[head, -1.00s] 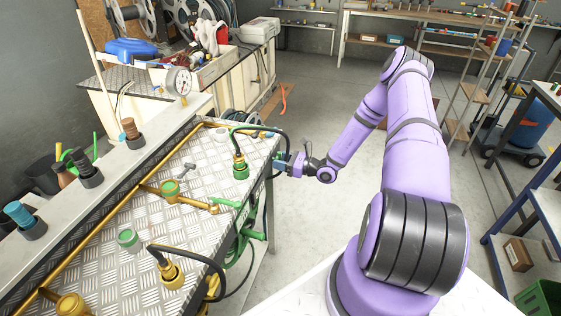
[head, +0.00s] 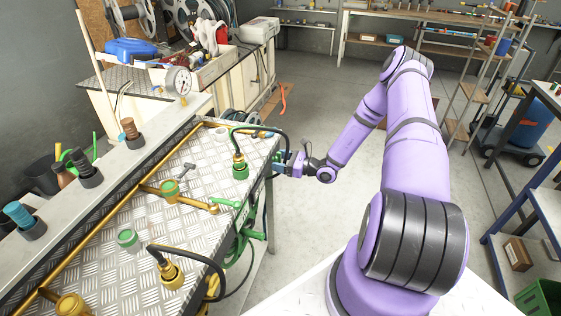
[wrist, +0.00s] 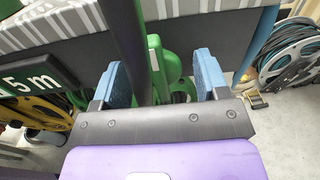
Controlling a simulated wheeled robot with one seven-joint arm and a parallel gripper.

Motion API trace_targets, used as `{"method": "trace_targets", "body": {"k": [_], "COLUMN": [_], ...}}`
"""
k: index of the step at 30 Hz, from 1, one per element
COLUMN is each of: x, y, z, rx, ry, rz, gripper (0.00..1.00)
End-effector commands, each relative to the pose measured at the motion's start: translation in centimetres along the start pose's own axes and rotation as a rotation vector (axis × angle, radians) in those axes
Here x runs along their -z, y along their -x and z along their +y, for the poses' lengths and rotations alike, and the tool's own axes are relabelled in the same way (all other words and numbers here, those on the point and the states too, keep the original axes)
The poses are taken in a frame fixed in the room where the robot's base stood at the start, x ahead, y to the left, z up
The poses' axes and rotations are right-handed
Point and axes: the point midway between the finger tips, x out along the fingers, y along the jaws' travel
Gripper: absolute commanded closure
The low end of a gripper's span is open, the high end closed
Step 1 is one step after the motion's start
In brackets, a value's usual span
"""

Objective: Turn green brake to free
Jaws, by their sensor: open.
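My gripper (head: 284,162) is at the right edge of the metal-topped bench, beside a dark hose. It also shows in the wrist view (wrist: 158,78), with its two blue finger pads apart. Between and beyond the pads stands an upright green part (wrist: 157,66) with a small pale mark; I cannot tell whether it is the brake itself. No contact is clear. A dark upright hose or bar (wrist: 125,45) passes close to the left pad. In the head view, a green reel (head: 243,242) hangs under the bench edge, partly hidden by hoses.
The bench top (head: 130,205) carries brass pipes and fittings. A dark sign reading "5 m" (wrist: 38,78) and a yellow reel (wrist: 45,112) are left in the wrist view. A grey reel (wrist: 293,52) is at right. Open floor (head: 310,215) lies right of the bench.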

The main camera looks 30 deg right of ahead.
Motion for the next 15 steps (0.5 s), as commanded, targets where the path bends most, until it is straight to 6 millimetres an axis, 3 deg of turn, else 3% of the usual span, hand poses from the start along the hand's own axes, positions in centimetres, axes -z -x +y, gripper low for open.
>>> {"method": "trace_targets", "body": {"k": [5,15], "x": [0.0,0.0], "y": [1.0,7.0], "z": [-0.1,-0.1], "rx": [0.001,0.003], "ry": [0.001,0.000], "rz": [0.000,0.000], "gripper": [0.32,0.32]}}
